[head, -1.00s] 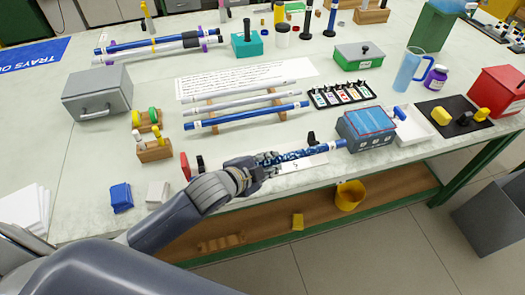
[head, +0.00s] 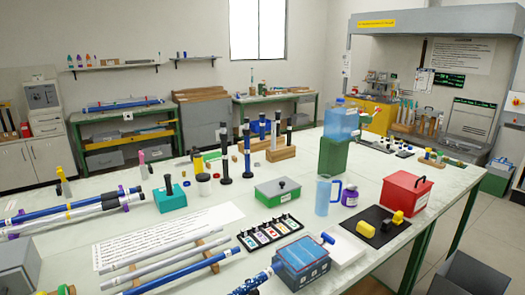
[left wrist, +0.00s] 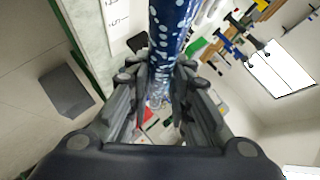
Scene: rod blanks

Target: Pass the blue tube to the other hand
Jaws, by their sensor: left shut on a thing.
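The blue tube with white speckles (left wrist: 172,35) stands between the fingers of my left gripper (left wrist: 160,88) in the left wrist view. The fingers are closed on it from both sides. In the head view only a short speckled part of the tube (head: 255,281) shows at the bottom edge, left of the blue box. My left gripper is outside the head view. My right gripper is in neither view.
A plain blue tube (head: 178,273) and grey rods (head: 160,258) lie on a wooden rack. The blue box (head: 301,262), colour-sample tray (head: 271,234), green box (head: 277,192), blue jug (head: 327,195) and red box (head: 406,190) stand nearby on the table.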

